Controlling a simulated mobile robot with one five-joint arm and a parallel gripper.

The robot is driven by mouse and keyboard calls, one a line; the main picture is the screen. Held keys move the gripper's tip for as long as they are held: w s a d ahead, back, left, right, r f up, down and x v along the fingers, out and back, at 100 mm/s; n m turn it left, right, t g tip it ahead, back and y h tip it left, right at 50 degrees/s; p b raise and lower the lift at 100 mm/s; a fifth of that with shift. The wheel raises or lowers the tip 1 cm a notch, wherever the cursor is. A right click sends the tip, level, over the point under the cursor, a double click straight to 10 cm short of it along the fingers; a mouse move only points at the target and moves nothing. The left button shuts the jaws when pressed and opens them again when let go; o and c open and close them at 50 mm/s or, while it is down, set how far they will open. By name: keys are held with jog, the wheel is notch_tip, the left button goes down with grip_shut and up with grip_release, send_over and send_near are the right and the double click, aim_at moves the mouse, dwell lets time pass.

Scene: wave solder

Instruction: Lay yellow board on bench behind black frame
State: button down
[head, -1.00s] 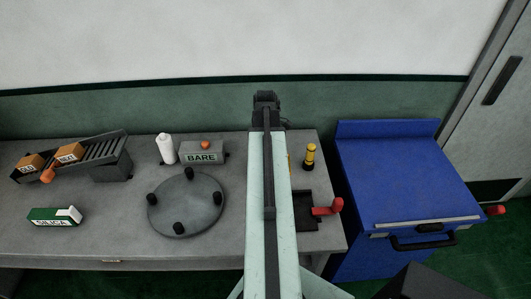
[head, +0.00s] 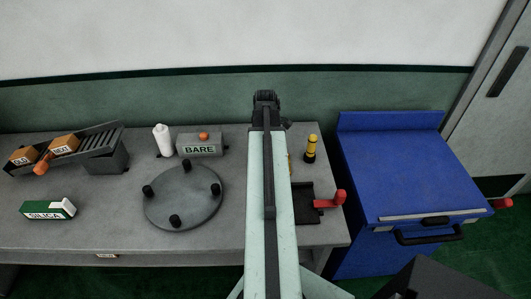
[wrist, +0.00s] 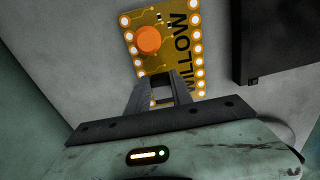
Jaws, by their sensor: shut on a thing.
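The yellow board (wrist: 172,40), marked WILLOW, has an orange round part and pale pads along its edges. My gripper (wrist: 168,88) is shut on its near edge in the wrist view. I cannot tell whether the board touches the bench. In the head view my arm hides nearly all of the board; only a yellow sliver (head: 290,163) shows. The black frame (head: 304,204), with a red handle (head: 339,197), lies on the bench (head: 100,230) right of my arm. A dark frame edge (wrist: 262,45) is right of the board in the wrist view.
A yellow-and-black bottle-like object (head: 311,148) stands behind the frame. Left of my arm are a round plate with black posts (head: 184,205), a BARE block (head: 200,145), a white bottle (head: 163,140), a sloped rack (head: 100,142) and a SILICA box (head: 45,210). A blue cabinet (head: 400,170) stands right.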

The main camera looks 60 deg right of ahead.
jog(key=shift+f+b, duration=0.3)
jog(key=shift+f, duration=0.05)
jog(key=c, duration=1.1)
grip_release()
jog(key=shift+o, duration=0.2)
jog(key=shift+r, duration=0.1)
notch_tip(320, 180, up, 8)
jog(key=p, duration=0.8)
